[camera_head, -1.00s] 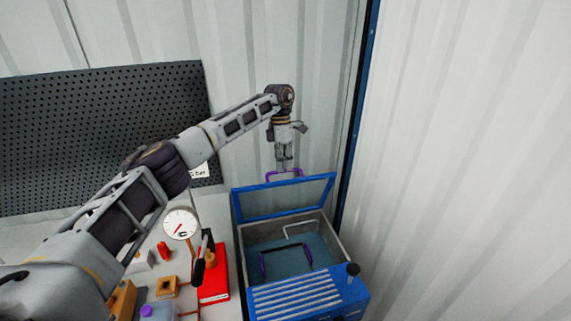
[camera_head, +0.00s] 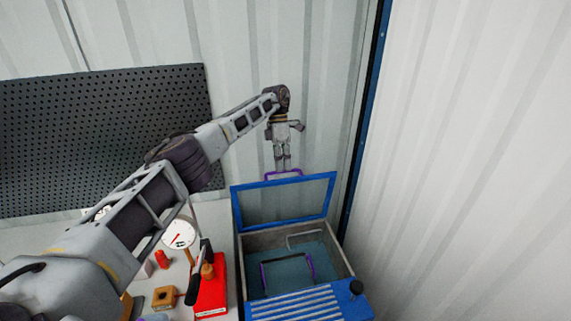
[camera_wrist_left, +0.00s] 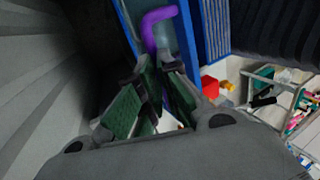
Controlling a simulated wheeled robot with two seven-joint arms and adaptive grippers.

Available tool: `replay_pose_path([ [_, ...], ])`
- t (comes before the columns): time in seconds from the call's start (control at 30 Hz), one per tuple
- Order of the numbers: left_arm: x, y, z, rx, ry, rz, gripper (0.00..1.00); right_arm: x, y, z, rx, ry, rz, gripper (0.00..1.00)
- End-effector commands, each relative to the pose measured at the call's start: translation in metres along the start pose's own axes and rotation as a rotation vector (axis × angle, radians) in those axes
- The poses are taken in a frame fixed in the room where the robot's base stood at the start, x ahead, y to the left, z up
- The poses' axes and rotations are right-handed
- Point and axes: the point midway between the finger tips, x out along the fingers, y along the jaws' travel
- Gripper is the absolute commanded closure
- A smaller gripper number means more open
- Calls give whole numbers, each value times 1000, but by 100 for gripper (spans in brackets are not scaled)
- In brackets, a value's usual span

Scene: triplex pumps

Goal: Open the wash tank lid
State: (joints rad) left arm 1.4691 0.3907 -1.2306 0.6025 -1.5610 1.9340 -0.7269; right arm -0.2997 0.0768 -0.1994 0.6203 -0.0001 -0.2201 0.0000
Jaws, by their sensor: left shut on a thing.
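The wash tank (camera_head: 298,302) is a blue box with a ribbed front top and an open basin. Its lid (camera_head: 329,200), a blue frame around a see-through pane, stands raised at the back of the basin. A purple handle (camera_head: 284,173) sits on the lid's upper edge and also shows in the left wrist view (camera_wrist_left: 155,27). My left gripper (camera_head: 284,168) is above that edge, shut on the handle. Its green-padded fingers (camera_wrist_left: 160,88) partly hide the grip in the wrist view. My right gripper is not in view.
Inside the basin is a dark purple bar handle (camera_head: 262,275). A black knob (camera_head: 356,287) stands at the tank's right corner. Corrugated walls stand close behind and right.

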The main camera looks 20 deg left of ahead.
Motion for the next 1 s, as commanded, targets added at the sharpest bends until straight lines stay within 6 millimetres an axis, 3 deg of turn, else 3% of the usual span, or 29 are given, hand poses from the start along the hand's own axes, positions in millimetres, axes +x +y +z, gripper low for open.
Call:
replay_pose_path([
  [0.03, 19, 8, -5, -11, 19, -15, 100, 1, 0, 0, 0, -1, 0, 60],
  [0.83, 18, 10, -11, -9, 21, -47, 100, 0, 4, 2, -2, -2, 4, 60],
  [1.0, 19, 10, -11, -9, 21, -47, 75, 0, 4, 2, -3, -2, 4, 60],
])
